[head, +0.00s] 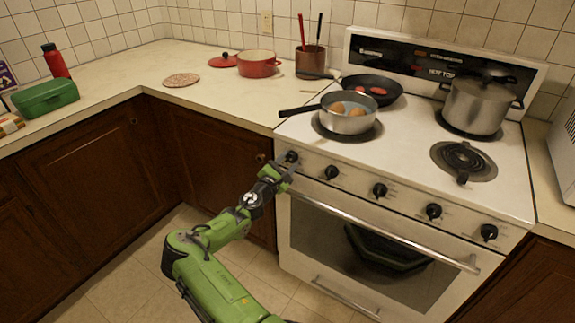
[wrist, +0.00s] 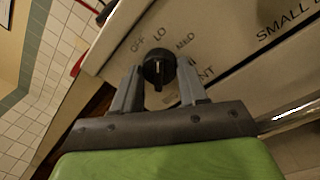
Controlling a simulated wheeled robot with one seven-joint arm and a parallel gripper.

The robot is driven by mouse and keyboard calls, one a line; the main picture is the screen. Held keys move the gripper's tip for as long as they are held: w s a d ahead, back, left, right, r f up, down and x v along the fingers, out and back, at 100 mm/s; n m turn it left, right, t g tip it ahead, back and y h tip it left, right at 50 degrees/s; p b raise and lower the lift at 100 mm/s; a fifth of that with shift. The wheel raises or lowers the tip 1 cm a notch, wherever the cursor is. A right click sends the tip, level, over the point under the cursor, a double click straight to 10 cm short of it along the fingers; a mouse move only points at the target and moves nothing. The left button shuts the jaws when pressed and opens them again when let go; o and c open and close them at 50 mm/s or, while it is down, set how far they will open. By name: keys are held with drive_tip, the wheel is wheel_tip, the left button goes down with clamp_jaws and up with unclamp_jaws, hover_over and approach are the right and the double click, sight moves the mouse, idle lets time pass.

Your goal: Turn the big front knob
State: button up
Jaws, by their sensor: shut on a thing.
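The white stove (head: 410,171) has a row of several black knobs along its front panel. The leftmost knob (head: 291,156) is at my gripper (head: 284,168), which reaches it from the front left. In the wrist view this round black knob (wrist: 158,69) sits between the two grey fingers of my gripper (wrist: 158,78), with a pale mark on its face. My gripper is shut on it. OFF, LO and MED are printed around it, and lettering below is partly hidden by the fingers. Another knob (head: 331,172) is just to the right.
The oven door handle (head: 390,232) runs just below the knobs. A saucepan (head: 348,115) with brown food stands on the front left burner, its handle pointing left. A frying pan (head: 372,85) and a steel pot (head: 474,106) stand behind. Brown cabinets (head: 90,165) border the left.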

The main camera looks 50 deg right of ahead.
drive_tip(key=shift+m, duration=0.4)
drive_tip(key=o, duration=1.1)
drive_tip(key=shift+c, duration=0.2)
drive_tip(key=s+a+f+p, duration=0.1)
drive_tip(key=s+a+p, duration=0.1)
drive_tip(key=a, duration=1.3)
drive_tip(key=shift+s+a+p, duration=0.15)
drive_tip(key=shift+a+p, duration=0.15)
drive_tip(key=shift+p, duration=0.1)
